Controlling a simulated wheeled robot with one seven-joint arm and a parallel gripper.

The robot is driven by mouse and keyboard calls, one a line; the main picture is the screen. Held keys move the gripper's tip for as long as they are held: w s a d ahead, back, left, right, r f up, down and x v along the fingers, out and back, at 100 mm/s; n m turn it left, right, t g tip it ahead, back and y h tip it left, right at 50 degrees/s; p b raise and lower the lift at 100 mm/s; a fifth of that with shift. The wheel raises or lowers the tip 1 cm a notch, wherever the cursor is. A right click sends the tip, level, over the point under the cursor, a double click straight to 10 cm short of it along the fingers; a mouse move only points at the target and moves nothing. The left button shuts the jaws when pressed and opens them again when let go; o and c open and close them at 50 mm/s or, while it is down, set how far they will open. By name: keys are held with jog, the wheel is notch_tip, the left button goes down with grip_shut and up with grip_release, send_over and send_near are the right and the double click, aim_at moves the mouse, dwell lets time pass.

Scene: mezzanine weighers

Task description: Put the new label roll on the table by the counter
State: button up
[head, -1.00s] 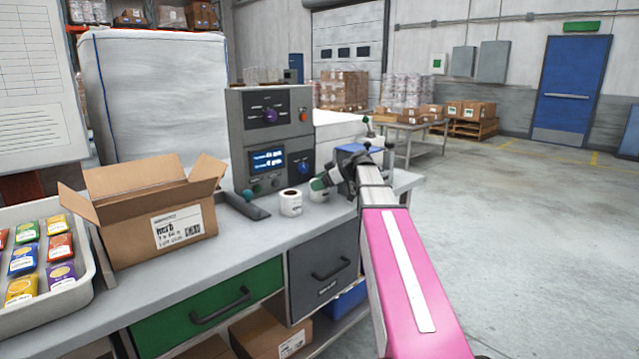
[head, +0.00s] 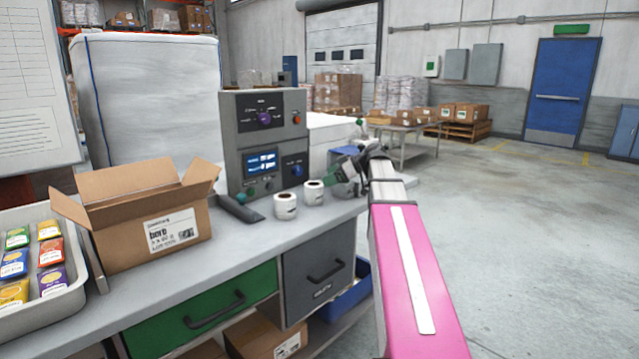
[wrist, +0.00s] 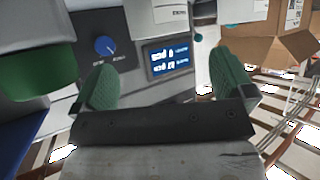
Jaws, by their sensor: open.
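Two white label rolls with dark cores stand upright on the grey table (head: 215,262) in the head view. One roll (head: 285,206) is at left, the other (head: 313,193) just right of and behind it, with a small gap or none between them. Which is the new one I cannot tell. My gripper (head: 333,180) is just right of the right-hand roll, its green fingertips close to it. In the wrist view the fingers (wrist: 165,82) are spread, with nothing held between them. The grey counter (head: 265,145), with a lit display and knobs, stands behind the rolls; its display (wrist: 168,57) shows in the wrist view.
An open cardboard box (head: 140,220) and a tray (head: 75,285) of coloured packets stand at left on the table. A dark scoop-like tool (head: 240,208) lies beside the left roll. A blue bin (head: 348,300) is below the table. The floor at right is clear.

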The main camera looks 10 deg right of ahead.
jog(key=shift+v, duration=2.3)
